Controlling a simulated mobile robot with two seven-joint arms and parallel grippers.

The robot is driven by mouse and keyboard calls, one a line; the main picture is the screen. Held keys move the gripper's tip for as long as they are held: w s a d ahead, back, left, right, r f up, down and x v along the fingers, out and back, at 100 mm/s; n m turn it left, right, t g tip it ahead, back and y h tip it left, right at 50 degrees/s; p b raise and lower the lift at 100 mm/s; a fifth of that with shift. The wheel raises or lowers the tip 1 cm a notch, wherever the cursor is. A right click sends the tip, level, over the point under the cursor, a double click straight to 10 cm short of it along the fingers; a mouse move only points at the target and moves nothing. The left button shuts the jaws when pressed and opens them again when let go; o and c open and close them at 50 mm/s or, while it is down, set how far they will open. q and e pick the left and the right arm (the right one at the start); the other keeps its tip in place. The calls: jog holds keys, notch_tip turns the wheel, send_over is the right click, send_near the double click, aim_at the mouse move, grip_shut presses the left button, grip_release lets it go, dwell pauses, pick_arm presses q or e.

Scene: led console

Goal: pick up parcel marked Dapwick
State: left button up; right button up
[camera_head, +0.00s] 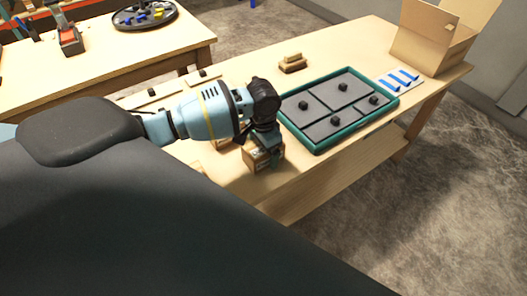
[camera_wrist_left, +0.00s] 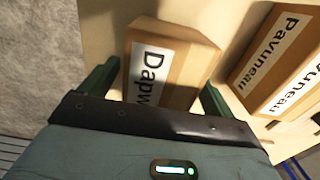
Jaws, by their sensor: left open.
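The parcel marked Dapwick (camera_wrist_left: 172,62) is a brown box with a white label, of which "Dapw" shows. The rest of its label is hidden by my gripper body. In the head view the parcel (camera_head: 253,161) stands at the near edge of the table, under my left gripper (camera_head: 264,155). My left gripper is open; in the left wrist view its green fingers (camera_wrist_left: 158,90) are on either side of the parcel. A gap shows on the right; I cannot tell whether the left finger touches. My right gripper is not in view.
A parcel marked Pavuneau (camera_wrist_left: 268,60) stands close by on the right in the left wrist view. A green-rimmed tray (camera_head: 316,149) with dark knobbed panels lies right of my gripper. An open cardboard box (camera_head: 425,50) stands at the table's far end. Small wooden blocks (camera_head: 292,64) lie behind.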

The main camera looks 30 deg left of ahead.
pick_arm(q)
jog(key=shift+r, duration=0.1)
jog(key=c, duration=1.3)
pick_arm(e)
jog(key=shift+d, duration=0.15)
